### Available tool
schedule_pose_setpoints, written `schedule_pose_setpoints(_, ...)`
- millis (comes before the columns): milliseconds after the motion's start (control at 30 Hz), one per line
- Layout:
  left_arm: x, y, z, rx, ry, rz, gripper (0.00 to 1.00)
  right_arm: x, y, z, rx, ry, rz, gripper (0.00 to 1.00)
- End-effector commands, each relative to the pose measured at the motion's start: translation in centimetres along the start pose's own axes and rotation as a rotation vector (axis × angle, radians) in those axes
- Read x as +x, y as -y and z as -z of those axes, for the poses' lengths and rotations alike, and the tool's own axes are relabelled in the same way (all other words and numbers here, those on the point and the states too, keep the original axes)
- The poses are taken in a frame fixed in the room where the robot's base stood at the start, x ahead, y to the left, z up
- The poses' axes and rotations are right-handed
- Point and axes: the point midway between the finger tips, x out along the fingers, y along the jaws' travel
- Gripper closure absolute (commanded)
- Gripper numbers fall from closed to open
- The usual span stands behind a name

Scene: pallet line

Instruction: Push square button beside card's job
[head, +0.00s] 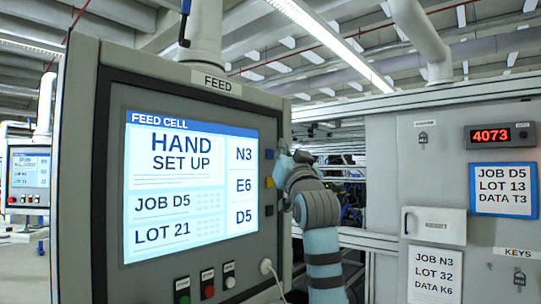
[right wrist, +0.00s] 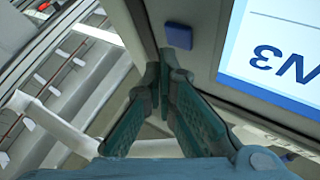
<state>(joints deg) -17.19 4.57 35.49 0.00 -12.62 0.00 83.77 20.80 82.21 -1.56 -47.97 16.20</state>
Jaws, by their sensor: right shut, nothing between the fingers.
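The feed panel's screen (head: 190,185) reads HAND SET UP, JOB D5, LOT 21, with N3, E6 and D5 down its right side. Square buttons stand beside these: a blue one (head: 269,154) by N3, a yellow one (head: 269,182) by E6, a dark one (head: 269,210) by D5. A blue-edged card (head: 503,190) reads JOB D5, LOT 13, DATA T3. A white card (head: 435,274) reads JOB N3, LOT 32, DATA K6. My right gripper (head: 286,158) is shut and empty by the panel's right edge. In the right wrist view its fingertips (right wrist: 170,62) are near the blue button (right wrist: 179,35); contact is unclear.
Red, green and white buttons (head: 207,284) and a plugged cable (head: 266,266) sit low on the panel. A grey cabinet (head: 385,190) with a red display reading 4073 (head: 490,135) stands right. Another screen unit (head: 28,170) is far left.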

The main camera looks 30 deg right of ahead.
Motion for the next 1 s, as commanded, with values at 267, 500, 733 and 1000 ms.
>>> schedule_pose_setpoints(267, 0.00, 0.00, 0.02, 0.000, 0.000, 0.000, 0.49, 0.00, -0.01, 0.01, 0.000, 0.000, 0.000, 1.00)
schedule_pose_setpoints(500, 0.00, 0.00, 0.04, 0.000, -0.001, 0.000, 0.49, 0.00, -0.01, 0.01, 0.000, 0.000, 0.000, 1.00)
schedule_pose_setpoints(733, -0.57, 0.04, 0.11, 0.000, -0.001, 0.000, 0.49, 0.42, 0.25, -0.13, 0.000, 0.002, 0.000, 1.00)
schedule_pose_setpoints(1000, -0.77, 0.06, 0.14, 0.000, -0.001, 0.000, 0.49, 0.63, 0.39, -0.42, 0.000, 0.000, 0.000, 1.00)
